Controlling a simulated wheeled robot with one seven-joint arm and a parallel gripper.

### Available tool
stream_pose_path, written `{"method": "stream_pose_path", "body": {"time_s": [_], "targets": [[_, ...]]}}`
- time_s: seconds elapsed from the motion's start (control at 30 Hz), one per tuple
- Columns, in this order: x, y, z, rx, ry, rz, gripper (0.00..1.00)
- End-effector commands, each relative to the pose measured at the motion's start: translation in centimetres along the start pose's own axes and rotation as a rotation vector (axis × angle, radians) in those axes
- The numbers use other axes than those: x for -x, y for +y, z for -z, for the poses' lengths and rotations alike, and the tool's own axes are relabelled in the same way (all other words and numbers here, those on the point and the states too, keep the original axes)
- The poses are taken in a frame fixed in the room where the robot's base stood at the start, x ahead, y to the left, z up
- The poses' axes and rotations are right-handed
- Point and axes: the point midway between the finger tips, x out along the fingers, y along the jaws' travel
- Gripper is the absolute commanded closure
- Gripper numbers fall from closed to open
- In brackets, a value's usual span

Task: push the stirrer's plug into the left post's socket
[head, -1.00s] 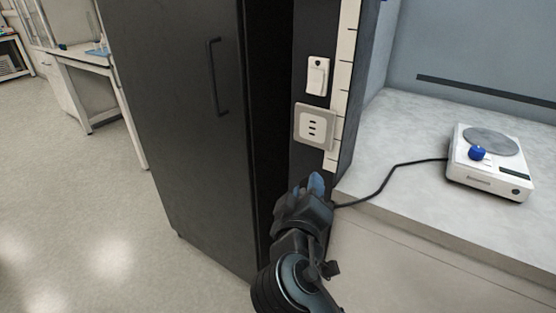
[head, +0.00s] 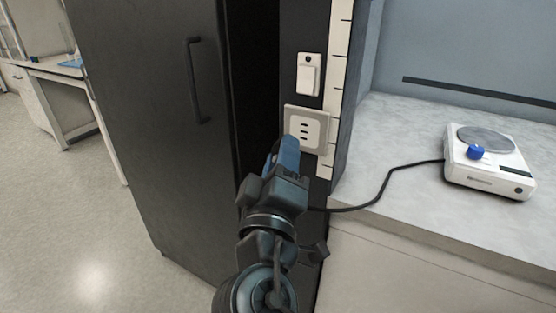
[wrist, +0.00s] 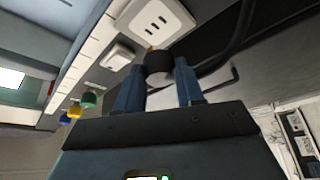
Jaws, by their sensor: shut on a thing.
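The left post's socket (head: 307,128) is a pale square plate with dark slots on the dark post; it also shows in the wrist view (wrist: 155,24). My gripper (head: 284,152) is just below and left of the socket plate in the head view. In the wrist view its blue fingers are shut on the stirrer's plug (wrist: 158,66), a dark round body. The plug is apart from the socket face, with its front end toward it. Its prongs are mostly hidden. The white stirrer (head: 487,165) stands on the bench, its black cable (head: 378,196) running to my gripper.
A white switch (head: 309,75) sits on the post above the socket; it also shows in the wrist view (wrist: 117,56). A dark cabinet door with a handle (head: 196,82) stands left of the post. The bench top (head: 400,130) between post and stirrer is mostly clear.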

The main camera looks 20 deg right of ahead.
Motion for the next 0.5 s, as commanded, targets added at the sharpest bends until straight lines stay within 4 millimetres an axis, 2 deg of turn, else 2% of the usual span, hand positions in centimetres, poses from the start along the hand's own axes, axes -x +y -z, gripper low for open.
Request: {"method": "stream_pose_path", "body": {"time_s": [0.5], "targets": [[-3.8, 0.1, -1.7, -0.001, -0.001, 0.0, 0.89]]}}
